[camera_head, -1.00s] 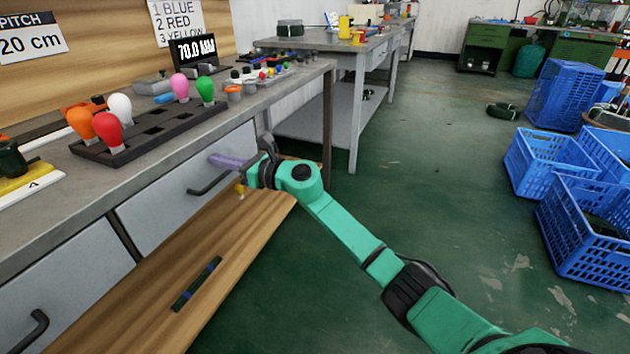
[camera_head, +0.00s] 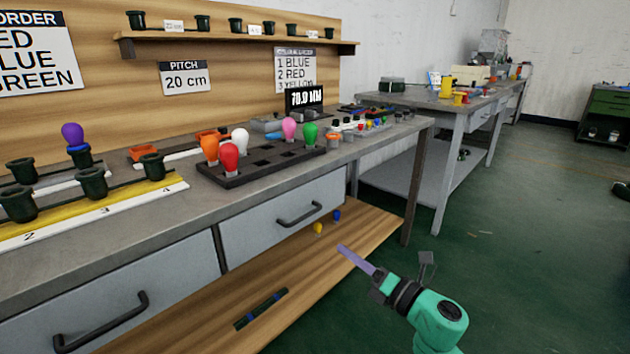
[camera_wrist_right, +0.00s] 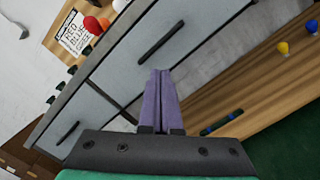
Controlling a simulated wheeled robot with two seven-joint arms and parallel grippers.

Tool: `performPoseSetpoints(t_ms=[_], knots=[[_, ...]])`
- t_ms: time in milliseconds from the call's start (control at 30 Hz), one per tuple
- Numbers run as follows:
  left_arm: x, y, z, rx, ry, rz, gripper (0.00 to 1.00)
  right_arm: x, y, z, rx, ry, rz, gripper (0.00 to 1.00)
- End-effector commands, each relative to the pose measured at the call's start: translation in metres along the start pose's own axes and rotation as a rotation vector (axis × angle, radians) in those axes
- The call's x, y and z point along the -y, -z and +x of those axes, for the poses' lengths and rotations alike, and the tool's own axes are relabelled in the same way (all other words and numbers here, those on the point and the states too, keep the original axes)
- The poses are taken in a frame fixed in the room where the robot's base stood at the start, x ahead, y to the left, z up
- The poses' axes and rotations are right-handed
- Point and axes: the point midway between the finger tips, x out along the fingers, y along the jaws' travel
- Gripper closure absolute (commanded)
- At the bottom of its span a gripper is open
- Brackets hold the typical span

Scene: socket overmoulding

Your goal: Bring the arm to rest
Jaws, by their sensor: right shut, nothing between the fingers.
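My right arm is green and comes in from the bottom right of the head view. Its gripper (camera_head: 345,250) has pale purple fingers, shut together and empty. It hangs in front of the bench, to the right of and below the right drawer's handle (camera_head: 298,214), apart from it. In the right wrist view the closed purple fingers (camera_wrist_right: 161,78) point towards the drawer fronts and the wooden lower shelf (camera_wrist_right: 235,100), touching nothing. My left arm and gripper are not in view.
The bench top (camera_head: 210,205) carries a dark tray (camera_head: 235,180) with coloured bulbs and a yellow strip (camera_head: 115,200) with dark sockets. The wooden lower shelf (camera_head: 330,270) holds a yellow bulb (camera_head: 317,228) and a blue bulb (camera_head: 337,215).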

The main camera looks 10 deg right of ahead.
Motion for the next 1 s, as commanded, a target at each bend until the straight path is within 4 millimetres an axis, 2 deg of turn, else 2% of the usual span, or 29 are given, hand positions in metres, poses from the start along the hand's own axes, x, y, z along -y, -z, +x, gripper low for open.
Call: performPoseSetpoints(t_ms=[33,100,200,300,367,567,633,867,1000], knots=[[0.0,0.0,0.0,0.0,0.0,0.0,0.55,0.017,0.037,-0.015,0.04,0.046,0.367,1.0],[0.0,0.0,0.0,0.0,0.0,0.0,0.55,0.043,0.083,-0.041,0.12,0.139,0.884,1.0],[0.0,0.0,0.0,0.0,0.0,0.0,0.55,0.067,0.141,-0.073,0.221,0.265,1.416,1.0],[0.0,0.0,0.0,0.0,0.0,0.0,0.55,0.077,0.193,-0.102,0.312,0.379,1.804,1.0],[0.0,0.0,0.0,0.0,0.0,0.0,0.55,0.078,0.222,-0.118,0.365,0.442,2.0,1.0],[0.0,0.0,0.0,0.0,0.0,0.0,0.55,0.061,0.305,-0.165,0.552,0.645,2.56,1.0],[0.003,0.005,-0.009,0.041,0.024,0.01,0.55,0.056,0.301,-0.172,0.604,0.703,2.567,1.0],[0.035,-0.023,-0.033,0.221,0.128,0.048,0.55,0.081,0.299,-0.214,0.765,0.902,2.425,1.0],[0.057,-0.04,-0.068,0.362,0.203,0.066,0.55,0.088,0.289,-0.257,0.886,1.055,2.317,1.0]])
